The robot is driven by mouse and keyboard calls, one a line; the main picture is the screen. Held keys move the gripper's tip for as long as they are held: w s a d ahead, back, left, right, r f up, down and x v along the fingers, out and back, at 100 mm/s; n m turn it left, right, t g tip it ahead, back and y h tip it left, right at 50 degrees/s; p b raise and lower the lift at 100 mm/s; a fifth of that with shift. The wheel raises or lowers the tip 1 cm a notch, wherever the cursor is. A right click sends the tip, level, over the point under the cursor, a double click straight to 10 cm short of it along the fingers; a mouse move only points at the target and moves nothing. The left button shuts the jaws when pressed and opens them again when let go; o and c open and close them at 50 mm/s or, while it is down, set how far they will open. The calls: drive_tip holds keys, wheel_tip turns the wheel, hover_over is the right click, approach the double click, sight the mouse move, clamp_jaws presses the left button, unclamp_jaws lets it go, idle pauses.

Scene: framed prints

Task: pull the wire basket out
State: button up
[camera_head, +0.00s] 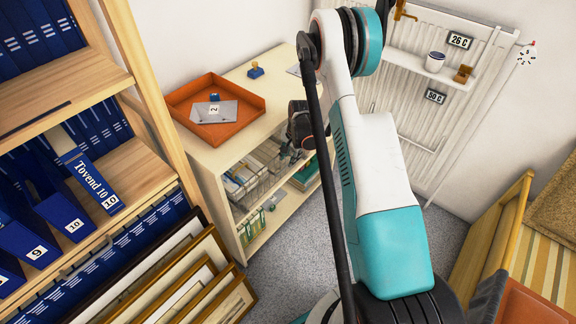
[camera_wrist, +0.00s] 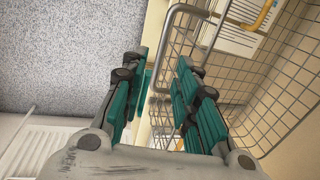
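The wire basket (camera_head: 246,182) sits on the upper shelf of the low cream cabinet. In the wrist view its grey mesh wall (camera_wrist: 235,88) fills the right side, and its thick bent rim wire (camera_wrist: 161,58) runs up the middle. My gripper (camera_wrist: 164,68) is open, with its teal-and-black fingers apart. The rim wire shows between the fingers, and the right finger overlaps the mesh. I cannot tell whether either finger touches the wire. In the head view my gripper (camera_head: 292,150) is at the right part of the basket, partly hidden by my arm.
An orange tray (camera_head: 180,95) with a paper and a blue stamp (camera_head: 256,70) are on the cabinet top. Framed prints (camera_head: 190,280) lean below the binder shelf at left. Grey carpet (camera_head: 290,265) is free before the cabinet. A radiator (camera_head: 425,150) stands behind.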

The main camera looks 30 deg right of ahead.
drive_tip(key=shift+w+a+f+b, duration=0.1)
drive_tip(key=shift+w+f+b, duration=0.15)
drive_tip(key=shift+f, duration=0.75)
drive_tip(key=shift+w+a+f+b, duration=0.1)
drive_tip(key=shift+f+b, duration=0.2)
drive_tip(key=shift+f, duration=0.65)
drive_tip(key=shift+c, duration=0.3)
clamp_jaws()
